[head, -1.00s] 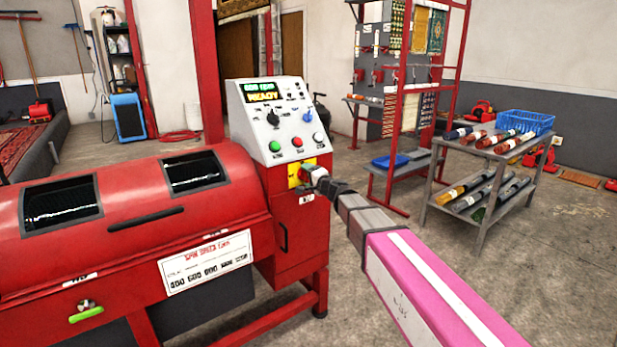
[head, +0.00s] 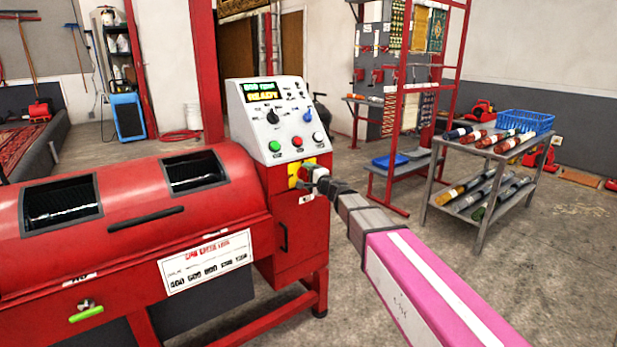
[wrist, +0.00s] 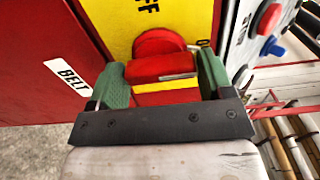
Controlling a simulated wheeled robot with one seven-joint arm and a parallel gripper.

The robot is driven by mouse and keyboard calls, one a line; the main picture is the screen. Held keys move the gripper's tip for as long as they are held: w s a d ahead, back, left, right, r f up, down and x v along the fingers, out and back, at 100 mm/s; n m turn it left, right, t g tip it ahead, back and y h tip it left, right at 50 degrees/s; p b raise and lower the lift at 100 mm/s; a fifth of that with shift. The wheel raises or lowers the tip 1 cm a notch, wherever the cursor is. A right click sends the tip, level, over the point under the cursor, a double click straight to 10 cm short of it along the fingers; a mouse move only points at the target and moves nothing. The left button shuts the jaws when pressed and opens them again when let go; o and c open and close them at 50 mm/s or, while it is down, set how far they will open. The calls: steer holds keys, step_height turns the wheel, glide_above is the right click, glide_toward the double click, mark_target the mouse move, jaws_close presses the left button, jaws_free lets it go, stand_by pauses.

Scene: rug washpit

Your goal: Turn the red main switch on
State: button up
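The red main switch (head: 304,172) sits on a yellow plate (wrist: 202,20) on the front of the red cabinet, below the sloped control panel. In the wrist view its red handle (wrist: 162,66) lies between the two green fingertips of my gripper (wrist: 163,76). Both fingers meet the sides of the handle, with no clear gap, so my gripper looks shut on it. Black letters "FF" show on the plate above the handle, and a small mark shows at its right edge. In the head view my gripper (head: 321,181) reaches the switch from the right and partly hides it.
The control panel (head: 290,130) above has a lit display, knobs and coloured buttons. The red drum machine (head: 130,225) fills the left. A grey trolley (head: 480,230) with rolled rugs and a blue crate (head: 525,122) stands right. The floor at right is open.

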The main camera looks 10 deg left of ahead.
steer(key=shift+o, duration=1.2)
steer(key=shift+s+d, duration=0.1)
steer(key=v, duration=1)
steer(key=shift+s+d, duration=0.2)
steer(key=shift+s, duration=0.05)
steer(key=s+d+f+n+g+h, duration=0.3)
steer(key=s+d+f+n+g, duration=0.1)
steer(key=d+f, duration=0.5)
steer(key=s+d+f+n+g+h, duration=0.3)
steer(key=s+d+f, duration=0.1)
steer(key=d+f, duration=0.5)
steer(key=s+d+f+g+h, duration=0.2)
steer(key=s+d+f+h, duration=0.2)
steer(key=d, duration=0.5)
steer(key=s+d+f+n+g+h, duration=0.1)
steer(key=s+d+f+g+h, duration=0.1)
steer(key=s+d+f, duration=0.4)
steer(key=d+h, duration=0.1)
steer(key=d, duration=0.2)
steer(key=shift+g+h, duration=0.3)
steer(key=shift+h, duration=0.1)
